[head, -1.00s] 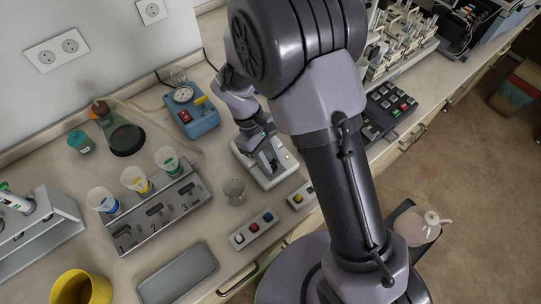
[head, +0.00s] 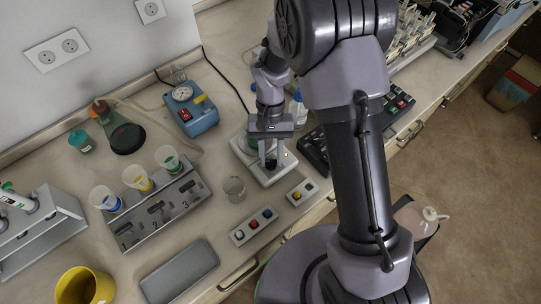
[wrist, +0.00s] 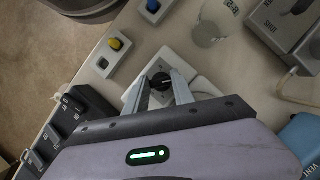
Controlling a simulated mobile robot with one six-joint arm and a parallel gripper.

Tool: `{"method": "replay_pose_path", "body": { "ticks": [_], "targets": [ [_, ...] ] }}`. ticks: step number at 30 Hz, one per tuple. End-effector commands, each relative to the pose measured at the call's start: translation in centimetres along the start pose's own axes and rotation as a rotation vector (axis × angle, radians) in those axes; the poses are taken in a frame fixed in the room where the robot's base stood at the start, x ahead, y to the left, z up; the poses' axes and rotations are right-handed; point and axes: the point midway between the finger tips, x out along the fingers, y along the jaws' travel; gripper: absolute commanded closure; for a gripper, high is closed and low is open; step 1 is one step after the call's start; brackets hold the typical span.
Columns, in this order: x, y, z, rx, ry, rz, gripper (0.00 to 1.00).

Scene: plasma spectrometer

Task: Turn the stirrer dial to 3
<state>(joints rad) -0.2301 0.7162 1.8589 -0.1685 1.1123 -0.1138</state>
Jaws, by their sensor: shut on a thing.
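The stirrer (head: 248,160) is a white, low, flat device on the bench, partly hidden under my gripper (head: 270,160) in the head view. Its dial (wrist: 160,80) is a small black knob at the stirrer's front end, seen in the wrist view with a pale pointer line. My gripper (wrist: 161,76) has one finger on each side of the dial and is shut on it. The number the dial points at cannot be read. A greenish vessel, mostly hidden behind my gripper, shows over the stirrer in the head view.
A glass beaker (head: 234,188) stands just left of the stirrer. Two button boxes lie in front, one with a yellow button (head: 297,195) and one with several buttons (head: 253,226). A blue pump (head: 192,112) stands behind.

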Motion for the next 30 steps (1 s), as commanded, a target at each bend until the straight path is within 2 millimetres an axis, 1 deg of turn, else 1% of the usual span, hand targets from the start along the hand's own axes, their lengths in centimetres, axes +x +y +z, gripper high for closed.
{"method": "replay_pose_path", "body": {
  "ticks": [18,24,30],
  "targets": [
    [0.13,0.28,0.0,0.528,0.001,-0.22,1.0],
    [0.13,0.3,0.04,0.667,0.001,-0.278,1.0],
    [0.11,0.34,0.08,0.767,0.001,-0.319,1.0]
  ]
}}
